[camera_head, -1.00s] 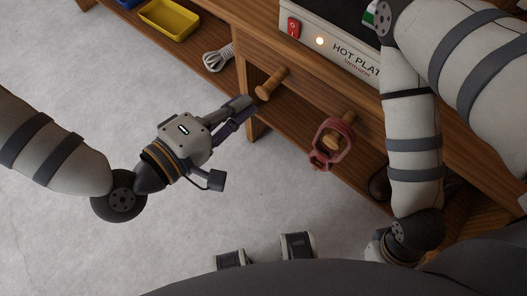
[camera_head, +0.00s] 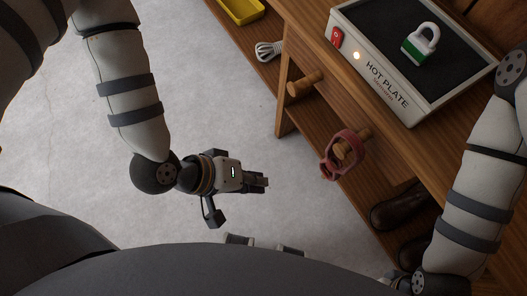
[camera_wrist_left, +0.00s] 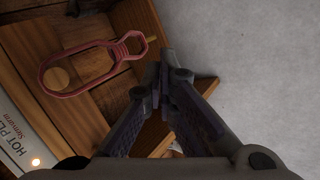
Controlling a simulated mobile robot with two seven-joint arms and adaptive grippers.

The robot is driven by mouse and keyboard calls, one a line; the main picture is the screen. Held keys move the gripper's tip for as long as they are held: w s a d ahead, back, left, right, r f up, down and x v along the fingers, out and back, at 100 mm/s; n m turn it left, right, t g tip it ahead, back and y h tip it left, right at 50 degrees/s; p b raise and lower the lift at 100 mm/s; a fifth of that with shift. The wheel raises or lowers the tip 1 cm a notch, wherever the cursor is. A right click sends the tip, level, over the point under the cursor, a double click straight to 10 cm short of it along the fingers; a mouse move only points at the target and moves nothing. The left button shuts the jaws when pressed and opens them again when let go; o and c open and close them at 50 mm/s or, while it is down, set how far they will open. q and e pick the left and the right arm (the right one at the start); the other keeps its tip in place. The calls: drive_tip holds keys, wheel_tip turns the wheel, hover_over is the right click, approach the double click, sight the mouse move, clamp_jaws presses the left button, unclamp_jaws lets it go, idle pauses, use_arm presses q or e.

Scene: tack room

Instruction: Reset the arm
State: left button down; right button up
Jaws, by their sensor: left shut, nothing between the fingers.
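My left gripper (camera_head: 262,181) hangs over the grey floor, left of the wooden bench, and points toward it. In the left wrist view its fingertips (camera_wrist_left: 163,82) meet with nothing between them. My left arm comes down from the upper left. My right arm stands at the right edge of the head view; its gripper is hidden or out of frame.
The wooden bench (camera_head: 303,125) has pegs, one (camera_head: 305,83) bare and one bearing a red strap-like loop (camera_head: 333,165). A hot plate (camera_head: 385,88) with its lamp lit carries a green-and-white padlock (camera_head: 419,46). Below are a white cord (camera_head: 268,51), yellow tray (camera_head: 240,10) and dark boots (camera_head: 394,207).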

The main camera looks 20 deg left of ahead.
use_arm(q)
drive_tip(key=shift+s+a+f, duration=0.15)
drive_tip(key=shift+s, duration=0.1)
drive_tip(key=s+a+f+m+g+y+p, duration=0.1)
drive_tip(key=s+a+g+y, duration=0.4)
drive_tip(key=s+a, duration=1)
drive_tip(key=shift+a+m+g+y+p, duration=0.3)
drive_tip(key=shift+a+m+y+p, duration=0.4)
drive_tip(key=shift+m+y, duration=0.4)
use_arm(e)
drive_tip(key=shift+t, duration=0.7)
drive_tip(key=w+r, duration=0.3)
drive_tip(key=shift+w+r, duration=0.15)
